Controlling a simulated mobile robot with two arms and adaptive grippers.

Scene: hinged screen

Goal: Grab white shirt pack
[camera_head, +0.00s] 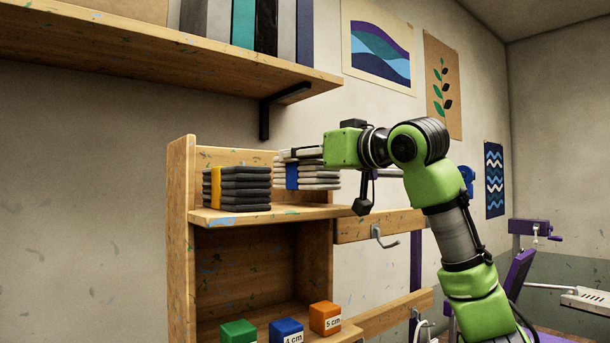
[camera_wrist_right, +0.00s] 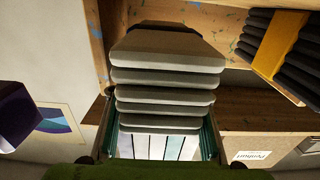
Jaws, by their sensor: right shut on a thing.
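The white shirt pack (camera_head: 319,174) is a stack of light grey-white folded layers with a blue band, at the right end of the wooden shelf in the head view. In the right wrist view the pack (camera_wrist_right: 166,75) fills the middle, between the two fingers. My right gripper (camera_wrist_right: 160,140) is shut on it; in the head view its fingers are mostly hidden. A strip of space shows between the pack's underside and the shelf's front edge, though I cannot tell if any part touches the shelf. My left gripper is in neither view.
A black shirt pack with a yellow band (camera_head: 240,188) stands left of the white one on the wooden shelf (camera_head: 285,215). Green (camera_head: 238,331), blue (camera_head: 286,329) and orange (camera_head: 325,317) blocks stand below. A higher shelf (camera_head: 150,55) overhangs at upper left.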

